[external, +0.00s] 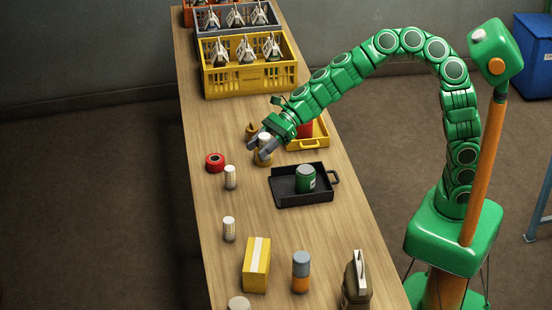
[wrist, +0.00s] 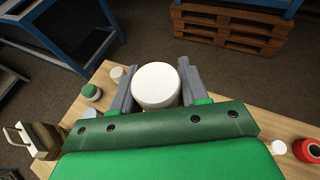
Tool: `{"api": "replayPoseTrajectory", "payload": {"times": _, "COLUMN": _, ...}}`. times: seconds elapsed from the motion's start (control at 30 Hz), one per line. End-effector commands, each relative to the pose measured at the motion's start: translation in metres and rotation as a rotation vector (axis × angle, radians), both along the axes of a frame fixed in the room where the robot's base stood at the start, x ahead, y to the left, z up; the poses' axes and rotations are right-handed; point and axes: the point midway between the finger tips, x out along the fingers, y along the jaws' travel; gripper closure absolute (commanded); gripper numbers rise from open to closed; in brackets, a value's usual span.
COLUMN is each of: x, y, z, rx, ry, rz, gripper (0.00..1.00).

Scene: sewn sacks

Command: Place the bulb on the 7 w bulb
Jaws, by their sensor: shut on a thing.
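My gripper (external: 265,146) is shut on a white, round-topped thing (wrist: 157,86), likely the bulb, over the far-middle part of the table. It also shows white between the fingers in the external view (external: 264,138). A tan, round thing (external: 263,160) shows directly below it; I cannot tell whether they touch or are one piece. Two white cylinders with faint print, possibly bulbs, stand upright at the left, one farther back (external: 230,178) and one nearer (external: 229,230). No wattage is readable, so I cannot tell which is the 7 w bulb.
A red roll (external: 215,161) lies left of my gripper. A black tray (external: 288,199) with a green can (external: 306,178) and a yellow tray (external: 294,145) are close by. Crates (external: 248,82) fill the far end. A yellow box (external: 256,266) and an orange-grey cylinder (external: 301,273) stand nearer.

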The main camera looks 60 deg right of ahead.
Motion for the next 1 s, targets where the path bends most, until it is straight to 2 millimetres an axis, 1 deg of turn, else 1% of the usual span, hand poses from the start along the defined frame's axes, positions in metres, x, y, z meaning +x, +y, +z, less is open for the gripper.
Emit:
{"api": "replayPoseTrajectory", "payload": {"times": 0.3, "x": -0.018, "y": 0.000, "z": 0.009, "rx": 0.000, "ry": -0.001, "rz": 0.072, "gripper": 0.87}}
{"api": "replayPoseTrajectory", "payload": {"times": 0.63, "x": -0.028, "y": 0.000, "z": 0.014, "rx": 0.000, "ry": -0.001, "rz": 0.113, "gripper": 0.87}}
{"api": "replayPoseTrajectory", "payload": {"times": 1.0, "x": -0.027, "y": 0.000, "z": -0.012, "rx": 0.002, "ry": 0.003, "rz": 0.111, "gripper": 0.87}}
